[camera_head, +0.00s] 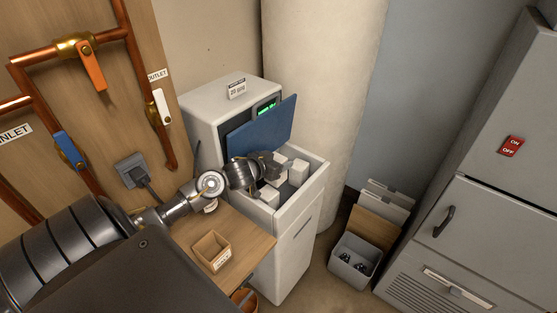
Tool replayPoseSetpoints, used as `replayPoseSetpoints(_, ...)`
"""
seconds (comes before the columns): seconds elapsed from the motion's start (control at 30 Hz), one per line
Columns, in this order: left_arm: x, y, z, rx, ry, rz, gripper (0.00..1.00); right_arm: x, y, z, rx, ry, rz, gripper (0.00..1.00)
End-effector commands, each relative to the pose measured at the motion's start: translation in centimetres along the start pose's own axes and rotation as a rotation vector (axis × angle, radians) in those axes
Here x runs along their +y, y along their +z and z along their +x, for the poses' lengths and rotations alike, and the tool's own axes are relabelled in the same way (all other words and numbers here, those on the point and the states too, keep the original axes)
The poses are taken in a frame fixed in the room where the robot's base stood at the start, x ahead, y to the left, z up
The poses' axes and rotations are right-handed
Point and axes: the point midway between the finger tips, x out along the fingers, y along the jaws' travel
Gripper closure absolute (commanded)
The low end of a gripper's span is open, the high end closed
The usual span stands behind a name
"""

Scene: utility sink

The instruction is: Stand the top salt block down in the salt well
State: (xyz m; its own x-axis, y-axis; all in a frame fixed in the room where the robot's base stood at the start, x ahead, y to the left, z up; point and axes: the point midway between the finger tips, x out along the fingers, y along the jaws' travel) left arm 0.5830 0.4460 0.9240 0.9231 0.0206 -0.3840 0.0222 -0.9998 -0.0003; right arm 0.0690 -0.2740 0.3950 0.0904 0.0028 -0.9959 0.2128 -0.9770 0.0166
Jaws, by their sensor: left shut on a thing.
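The salt well (311,188) is the open top of the white softener cabinet in the middle. Several white salt blocks show in it, one at the right (298,172) and one at the front left (269,195). My left gripper (277,166) reaches over the well from the left and is shut on a white salt block (280,158) at its fingers. The gripper hides part of the blocks, and I cannot tell whether the held one touches the others. My right gripper is not in view.
The blue lid (262,124) stands raised behind the well. A wooden shelf with a small open box (211,251) lies in front, under my left arm. A grey bin (354,261) stands on the floor at right, beside a grey cabinet (480,225). Copper pipes (140,75) run at left.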

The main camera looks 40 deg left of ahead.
Motion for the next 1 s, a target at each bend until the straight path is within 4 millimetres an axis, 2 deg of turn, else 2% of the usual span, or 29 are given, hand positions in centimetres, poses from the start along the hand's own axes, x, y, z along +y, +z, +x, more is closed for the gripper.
replayPoseSetpoints(0.1,0.0,-0.1,0.0,0.005,-0.001,0.0,0.88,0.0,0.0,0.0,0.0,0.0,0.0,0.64)
replayPoseSetpoints(0.13,0.0,0.1,0.0,0.0,0.0,0.0,0.42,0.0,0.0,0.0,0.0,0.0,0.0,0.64)
replayPoseSetpoints(0.3,0.0,0.1,0.0,0.0,0.0,0.0,0.22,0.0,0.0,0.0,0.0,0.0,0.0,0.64)
replayPoseSetpoints(0.57,0.0,0.0,0.0,0.001,0.0,0.001,0.22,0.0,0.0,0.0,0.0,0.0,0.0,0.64)
replayPoseSetpoints(0.73,0.0,-1.5,-0.6,0.003,0.0,0.004,0.22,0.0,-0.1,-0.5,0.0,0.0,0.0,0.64)
replayPoseSetpoints(0.8,0.0,-0.9,-1.9,0.0,0.0,0.003,0.22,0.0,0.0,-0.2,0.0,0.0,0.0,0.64)
replayPoseSetpoints(1.0,0.0,-0.9,-6.5,-0.002,0.003,0.005,0.22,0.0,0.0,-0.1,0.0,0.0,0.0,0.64)
